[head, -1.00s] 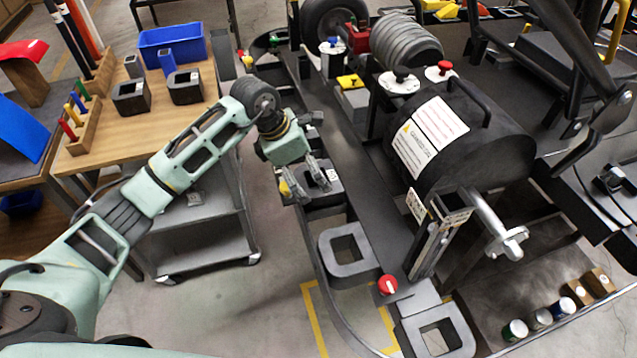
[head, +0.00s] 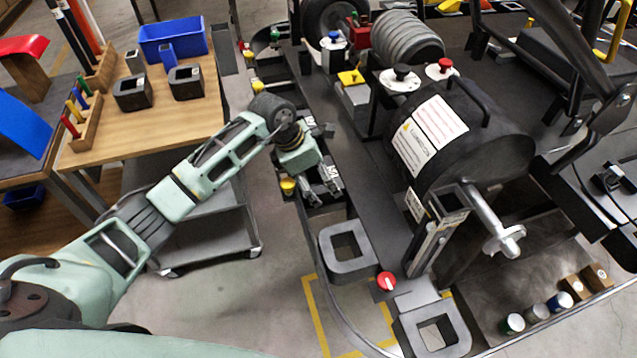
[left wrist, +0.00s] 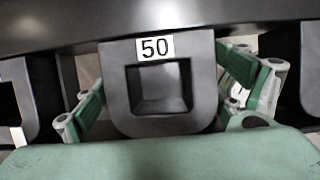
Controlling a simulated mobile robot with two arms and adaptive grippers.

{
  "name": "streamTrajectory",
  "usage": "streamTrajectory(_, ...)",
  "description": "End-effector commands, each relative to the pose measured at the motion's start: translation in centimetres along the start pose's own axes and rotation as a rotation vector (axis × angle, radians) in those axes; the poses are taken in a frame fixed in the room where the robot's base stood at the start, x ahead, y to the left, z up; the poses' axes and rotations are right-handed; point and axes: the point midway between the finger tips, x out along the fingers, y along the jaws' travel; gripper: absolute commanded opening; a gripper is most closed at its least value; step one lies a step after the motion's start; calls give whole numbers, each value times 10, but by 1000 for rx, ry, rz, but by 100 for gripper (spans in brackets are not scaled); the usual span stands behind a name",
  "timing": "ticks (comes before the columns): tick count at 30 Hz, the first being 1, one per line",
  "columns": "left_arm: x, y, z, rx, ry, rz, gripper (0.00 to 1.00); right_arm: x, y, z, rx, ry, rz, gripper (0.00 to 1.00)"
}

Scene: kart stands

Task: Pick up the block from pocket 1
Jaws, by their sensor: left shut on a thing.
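My left gripper (head: 321,184) is over the row of side pockets along the kart's near rail in the head view. In the left wrist view, a dark grey block (left wrist: 120,85) with a square hole and a white "50" label sits between its green-padded fingers. The gripper is shut on this block, one finger at each side. In the head view the gripper mostly hides the block. Whether it is clear of its pocket cannot be told. My right gripper is not in view.
Similar dark blocks with square holes sit nearer on the kart, one at the rail (head: 345,268) and one lower right (head: 407,327). A red knob (head: 387,281) lies between them. A wooden-topped cart (head: 205,120) stands left, with floor between it and the kart.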

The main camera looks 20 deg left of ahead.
Motion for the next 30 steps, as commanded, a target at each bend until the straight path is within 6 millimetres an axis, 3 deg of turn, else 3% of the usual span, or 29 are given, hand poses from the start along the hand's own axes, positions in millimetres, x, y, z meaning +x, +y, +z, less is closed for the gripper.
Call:
streamTrajectory(13,-1,0,0,1,-1,1,27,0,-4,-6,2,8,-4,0)
streamTrajectory(23,-5,1,3,1,-4,4,27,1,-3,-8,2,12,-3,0)
streamTrajectory(30,-27,2,12,4,-6,6,27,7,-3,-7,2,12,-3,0)
